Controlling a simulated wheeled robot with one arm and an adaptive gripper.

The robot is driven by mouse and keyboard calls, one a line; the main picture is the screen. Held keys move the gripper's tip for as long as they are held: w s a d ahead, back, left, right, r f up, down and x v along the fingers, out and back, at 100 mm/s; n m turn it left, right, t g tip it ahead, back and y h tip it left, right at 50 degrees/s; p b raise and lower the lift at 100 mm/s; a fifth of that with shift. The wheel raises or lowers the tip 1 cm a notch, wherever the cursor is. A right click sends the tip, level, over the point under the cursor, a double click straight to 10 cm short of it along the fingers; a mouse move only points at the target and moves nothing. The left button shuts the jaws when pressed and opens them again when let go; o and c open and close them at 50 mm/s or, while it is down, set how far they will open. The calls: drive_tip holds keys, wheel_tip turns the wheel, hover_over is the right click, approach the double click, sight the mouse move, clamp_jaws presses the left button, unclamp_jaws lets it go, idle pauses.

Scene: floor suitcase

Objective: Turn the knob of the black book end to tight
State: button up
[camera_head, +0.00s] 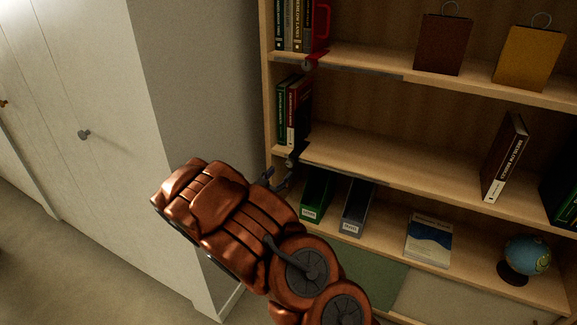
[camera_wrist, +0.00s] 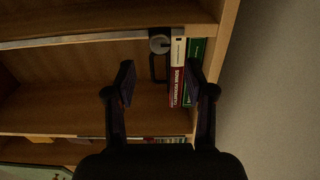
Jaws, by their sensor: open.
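The black book end (camera_head: 299,140) stands on the middle shelf, at the right side of several green, red and white books (camera_head: 291,108). It is dark and hard to make out. Its round grey knob (camera_wrist: 160,43) shows in the wrist view, which is upside down, at the shelf's front rail; the black frame (camera_wrist: 153,68) of the book end is beside the books there. I cannot read the knob's setting. My gripper (camera_wrist: 161,76) is open and empty, its fingers apart on either side of the knob's line but short of it. In the head view my gripper (camera_head: 277,179) is in front of the shelf, below the book end.
A red book end (camera_head: 321,20) with its own knob (camera_head: 307,65) is on the shelf above. Binders (camera_head: 317,194), a flat book (camera_head: 429,239) and a globe (camera_head: 527,256) are on the lower shelf. A grey wall and white cabinet (camera_head: 90,110) stand left. The middle shelf's centre is clear.

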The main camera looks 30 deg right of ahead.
sight(289, 164)
drive_tip(key=shift+p+x, duration=0.3)
drive_tip(key=shift+x, duration=3.1)
clamp_jaws()
